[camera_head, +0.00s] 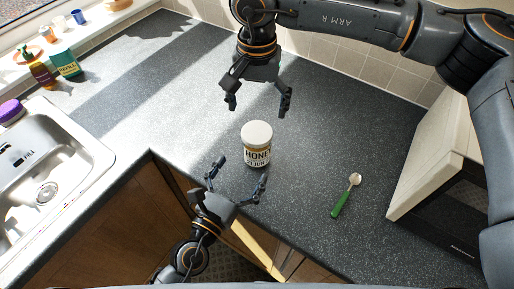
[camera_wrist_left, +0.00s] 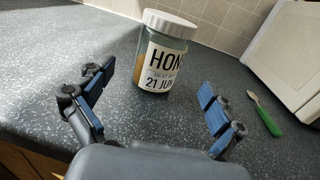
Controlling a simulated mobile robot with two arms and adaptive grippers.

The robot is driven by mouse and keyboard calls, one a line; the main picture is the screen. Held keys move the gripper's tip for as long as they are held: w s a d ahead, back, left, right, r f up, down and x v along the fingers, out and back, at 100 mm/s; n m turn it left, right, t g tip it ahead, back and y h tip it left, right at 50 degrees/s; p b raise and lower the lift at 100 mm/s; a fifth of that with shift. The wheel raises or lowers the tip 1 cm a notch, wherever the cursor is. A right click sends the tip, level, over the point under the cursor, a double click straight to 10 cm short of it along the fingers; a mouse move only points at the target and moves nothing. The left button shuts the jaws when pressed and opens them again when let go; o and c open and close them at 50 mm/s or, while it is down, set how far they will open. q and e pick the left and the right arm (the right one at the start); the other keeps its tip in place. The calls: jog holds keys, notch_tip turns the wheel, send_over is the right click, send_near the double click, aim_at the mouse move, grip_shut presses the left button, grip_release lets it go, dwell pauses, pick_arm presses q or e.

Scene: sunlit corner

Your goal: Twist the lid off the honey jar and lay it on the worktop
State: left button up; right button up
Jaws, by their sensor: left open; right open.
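The honey jar (camera_head: 257,156) stands upright on the dark speckled worktop (camera_head: 315,150), its label facing the front edge. Its white lid (camera_head: 257,133) sits on top of the jar. In the left wrist view the jar (camera_wrist_left: 160,62) and lid (camera_wrist_left: 170,21) show beyond the fingers. My left gripper (camera_head: 238,176) is open and empty, just in front of the jar and apart from it. Its fingers also show in the left wrist view (camera_wrist_left: 157,102). My right gripper (camera_head: 258,102) is open and empty, pointing down behind and above the jar.
A green-handled spoon (camera_head: 342,203) lies right of the jar, near a microwave (camera_head: 445,200). A steel sink (camera_head: 45,165) is at the left. A soap bottle (camera_head: 42,74) and green sponge pack (camera_head: 66,65) stand at the back left. The worktop around the jar is clear.

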pick_arm(q)
jog(key=x, duration=0.8)
jog(key=shift+w, duration=0.1)
